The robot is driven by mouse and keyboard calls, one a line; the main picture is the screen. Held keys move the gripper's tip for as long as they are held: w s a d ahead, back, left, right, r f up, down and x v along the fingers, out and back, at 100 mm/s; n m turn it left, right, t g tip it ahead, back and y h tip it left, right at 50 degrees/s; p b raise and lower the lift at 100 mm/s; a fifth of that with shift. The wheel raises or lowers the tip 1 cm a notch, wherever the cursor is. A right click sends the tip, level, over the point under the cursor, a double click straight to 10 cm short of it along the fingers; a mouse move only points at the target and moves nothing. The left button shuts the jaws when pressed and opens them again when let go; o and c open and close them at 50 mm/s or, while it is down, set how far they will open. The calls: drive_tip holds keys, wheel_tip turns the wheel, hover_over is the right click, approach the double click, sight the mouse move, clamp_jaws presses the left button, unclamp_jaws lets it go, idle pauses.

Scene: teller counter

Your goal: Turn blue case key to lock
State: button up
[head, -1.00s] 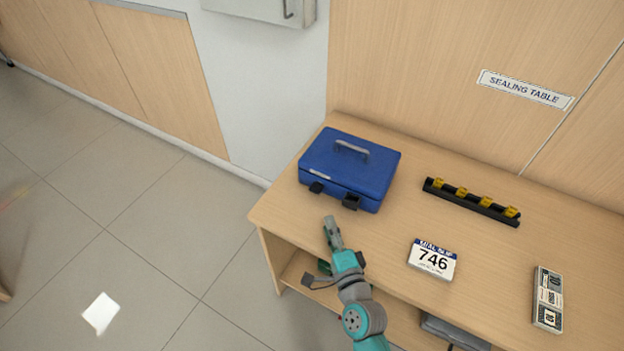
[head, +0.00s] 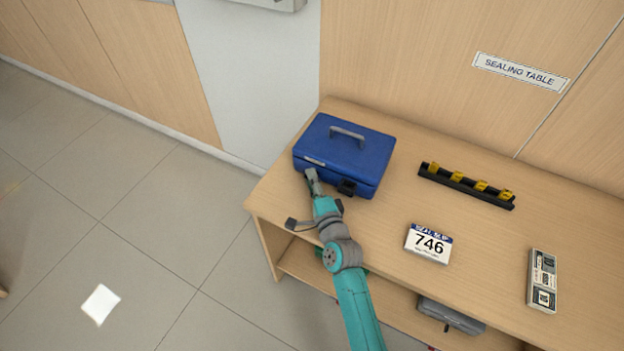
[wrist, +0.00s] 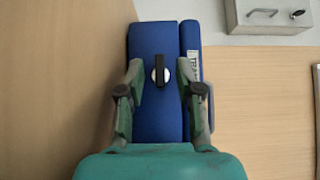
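The blue case (head: 361,155) lies closed on the table, its grey handle (head: 346,132) on the lid. In the wrist view, the case front (wrist: 149,111) stands upright in the picture, with the lid strip (wrist: 190,41) on the right. The black key (wrist: 159,71) sits on a pale round lock plate, its bar roughly upright in that picture. My gripper (wrist: 160,66) is open, one finger on each side of the key with gaps between.
A black rack with yellow pieces (head: 466,186), a 746 card (head: 429,244) and a grey patterned block (head: 542,281) lie on the table (head: 390,215). A grey item (head: 451,315) is on the shelf below.

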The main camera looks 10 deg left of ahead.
drive_tip(key=shift+w+a, duration=0.1)
drive_tip(key=shift+w, duration=0.15)
clamp_jaws()
